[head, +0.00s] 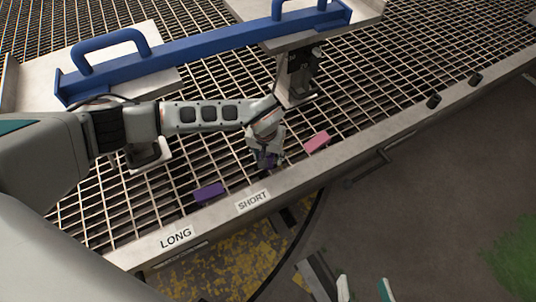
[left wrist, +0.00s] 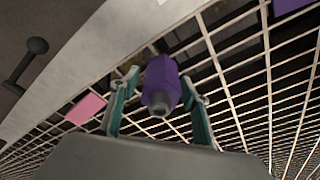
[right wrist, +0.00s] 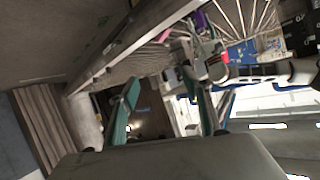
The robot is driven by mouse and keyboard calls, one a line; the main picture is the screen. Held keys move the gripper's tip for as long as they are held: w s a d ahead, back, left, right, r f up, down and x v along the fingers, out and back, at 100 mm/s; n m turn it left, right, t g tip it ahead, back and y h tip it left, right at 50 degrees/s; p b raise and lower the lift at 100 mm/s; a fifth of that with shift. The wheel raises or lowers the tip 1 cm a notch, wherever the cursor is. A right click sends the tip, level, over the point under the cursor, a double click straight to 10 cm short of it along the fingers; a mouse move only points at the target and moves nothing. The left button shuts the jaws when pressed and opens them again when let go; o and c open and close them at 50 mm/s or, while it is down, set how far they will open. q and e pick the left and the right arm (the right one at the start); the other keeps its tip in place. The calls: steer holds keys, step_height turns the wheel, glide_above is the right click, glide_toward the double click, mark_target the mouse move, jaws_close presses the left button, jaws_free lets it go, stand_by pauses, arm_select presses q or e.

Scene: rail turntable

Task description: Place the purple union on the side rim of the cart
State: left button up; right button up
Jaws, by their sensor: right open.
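The purple union (left wrist: 161,84) is a short purple piece with a grey end, between the fingertips of my left gripper (left wrist: 161,90) in the left wrist view. The fingers flank it closely and appear shut on it. In the head view my left gripper (head: 266,160) is over the grating close to the side rim of the cart (head: 298,180), near the SHORT label. The union is mostly hidden there by the fingers. Whether its lower end touches the grating is unclear. My right gripper (right wrist: 160,80) is open and empty, away from the grating.
On the grating lie a purple block (head: 209,193), left of my left gripper, and a pink block (head: 317,141), right of it. A blue handled bar (head: 200,50) lies behind. LONG and SHORT labels mark the rim. Dark knobs (head: 433,101) stand along the rim at right.

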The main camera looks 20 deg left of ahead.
arm_select(q)
steer(key=shift+r, duration=0.1)
arm_select(e)
steer(key=shift+d+f, duration=0.1)
arm_select(q)
step_height(320, 180, up, 6)
steer(key=shift+r+p, duration=0.1)
steer(key=shift+p, duration=1.05)
steer(key=r+p, duration=0.1)
steer(key=r, duration=0.1)
steer(key=s+r+p, duration=0.1)
steer(key=r, duration=0.2)
steer(key=shift+s+d+r, duration=0.1)
steer(key=shift+r, duration=0.05)
steer(key=shift+s+r, duration=0.2)
steer(key=shift+r, duration=0.15)
steer(key=shift+s, duration=0.1)
arm_select(e)
steer(key=d+f+n, duration=0.1)
steer(key=d, duration=0.1)
steer(key=s+d+f+n+g+h, duration=0.1)
steer(key=shift+s+d+f, duration=0.1)
steer(key=shift+s+d, duration=0.1)
steer(key=shift+d, duration=0.15)
steer(key=shift+w, duration=0.1)
